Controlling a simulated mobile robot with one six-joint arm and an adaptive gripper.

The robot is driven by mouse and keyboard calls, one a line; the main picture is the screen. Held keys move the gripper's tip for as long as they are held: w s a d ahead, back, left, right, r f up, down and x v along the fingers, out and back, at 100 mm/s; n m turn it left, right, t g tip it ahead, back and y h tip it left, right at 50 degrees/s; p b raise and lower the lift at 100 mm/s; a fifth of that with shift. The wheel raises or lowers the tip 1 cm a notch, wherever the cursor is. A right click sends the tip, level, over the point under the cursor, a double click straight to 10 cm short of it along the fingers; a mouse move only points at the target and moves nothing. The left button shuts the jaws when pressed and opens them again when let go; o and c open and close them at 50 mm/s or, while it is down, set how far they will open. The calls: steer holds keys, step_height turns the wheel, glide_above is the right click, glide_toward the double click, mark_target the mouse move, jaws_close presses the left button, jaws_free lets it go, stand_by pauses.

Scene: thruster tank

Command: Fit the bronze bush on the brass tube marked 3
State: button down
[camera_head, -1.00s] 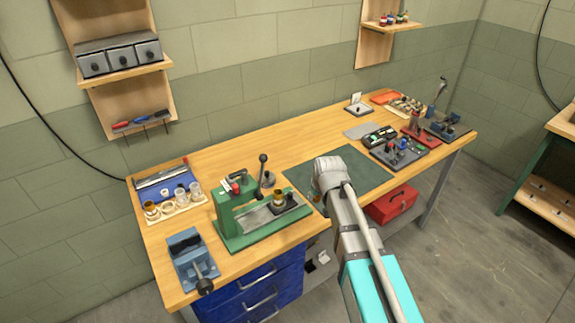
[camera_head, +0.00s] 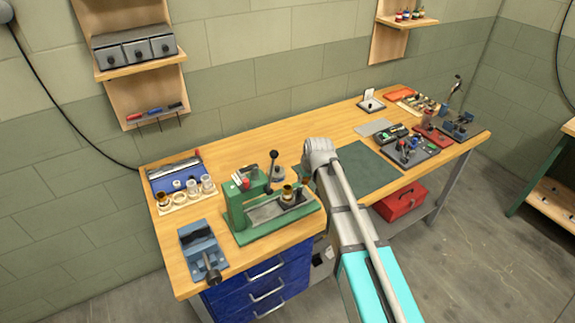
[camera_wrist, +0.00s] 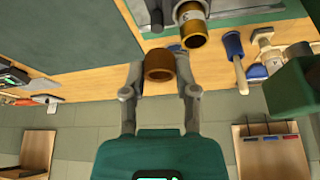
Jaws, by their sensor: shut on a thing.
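My gripper (camera_wrist: 160,75) is shut on the bronze bush (camera_wrist: 160,66), a short brown ring held between the two fingertips. In the head view the bush (camera_head: 305,182) shows small at the left of my wrist, partly hidden by it. A brass tube (camera_wrist: 194,32) stands in the green press fixture (camera_wrist: 262,17), just above and right of the bush in the wrist view, and apart from it. In the head view the tube (camera_head: 288,194) sits at the right part of the green fixture (camera_head: 262,233).
A lever (camera_head: 271,168) rises from the fixture close to the tube. A blue vice (camera_head: 203,252) and a tray of cups (camera_head: 187,202) lie left. A dark green mat (camera_head: 366,168) is clear at right. Red and black devices (camera_head: 408,150) stand farther right.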

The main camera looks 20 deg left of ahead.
steer(key=a+r+n+p, duration=0.1)
steer(key=a+n, duration=0.1)
steer(key=a, duration=0.4)
steer(key=shift+w+a+r+g+y, duration=0.3)
steer(key=shift+f, duration=0.15)
steer(key=shift+f+b, duration=3.15)
steer(key=shift+b, duration=0.15)
steer(key=shift+c, duration=1.5)
jaws_free()
